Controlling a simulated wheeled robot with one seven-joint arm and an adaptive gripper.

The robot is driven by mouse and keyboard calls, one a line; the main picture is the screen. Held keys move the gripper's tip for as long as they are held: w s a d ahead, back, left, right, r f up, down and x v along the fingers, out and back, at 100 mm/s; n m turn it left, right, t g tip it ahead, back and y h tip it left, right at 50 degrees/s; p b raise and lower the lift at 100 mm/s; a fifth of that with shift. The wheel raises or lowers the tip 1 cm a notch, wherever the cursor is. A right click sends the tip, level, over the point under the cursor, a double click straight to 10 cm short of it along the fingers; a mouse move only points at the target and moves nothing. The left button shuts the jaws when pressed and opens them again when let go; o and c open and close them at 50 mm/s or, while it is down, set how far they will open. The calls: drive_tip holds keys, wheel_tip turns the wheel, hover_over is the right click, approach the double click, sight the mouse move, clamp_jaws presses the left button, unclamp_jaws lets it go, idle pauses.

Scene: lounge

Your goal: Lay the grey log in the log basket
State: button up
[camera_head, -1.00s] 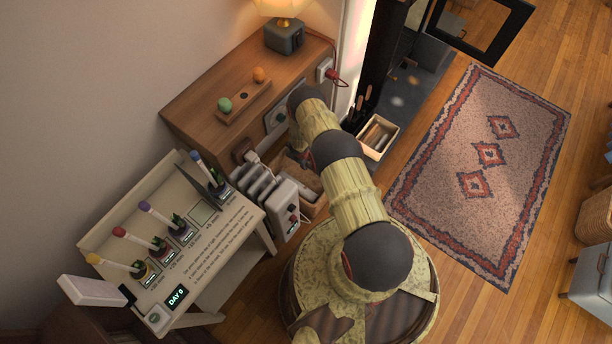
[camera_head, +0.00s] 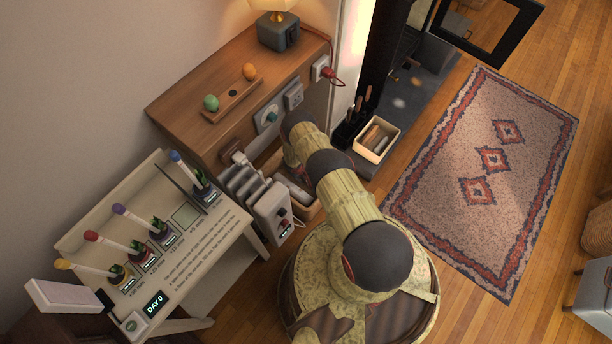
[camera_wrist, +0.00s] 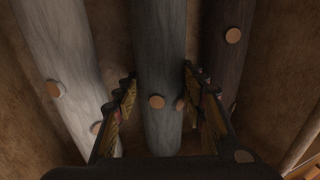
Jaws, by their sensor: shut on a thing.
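In the wrist view my gripper (camera_wrist: 159,88) is shut on the grey log (camera_wrist: 159,40), the middle one of three logs, with one finger on each side of it. A pale, whitish log (camera_wrist: 62,50) lies to its left and a dark brown log (camera_wrist: 226,60) to its right. All three lie on a brown surface. In the head view my arm hides my gripper. A light-rimmed basket (camera_head: 362,155) by the fireplace holds several pieces of wood. A brown open box (camera_head: 308,212) beside the heater holds greyish pieces. Which of them is the log basket I cannot tell.
A wooden cabinet (camera_head: 190,100) stands against the wall, with a lamp (camera_head: 277,30) on top. A grey heater (camera_head: 268,208) and a slanted display desk (camera_head: 190,245) stand close to my arm.

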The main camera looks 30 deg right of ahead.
drive_tip(key=shift+w+f, duration=0.1)
drive_tip(key=shift+f, duration=0.3)
drive_tip(key=shift+f, duration=0.1)
drive_tip(key=o, duration=1.4)
drive_tip(key=shift+o, duration=0.6)
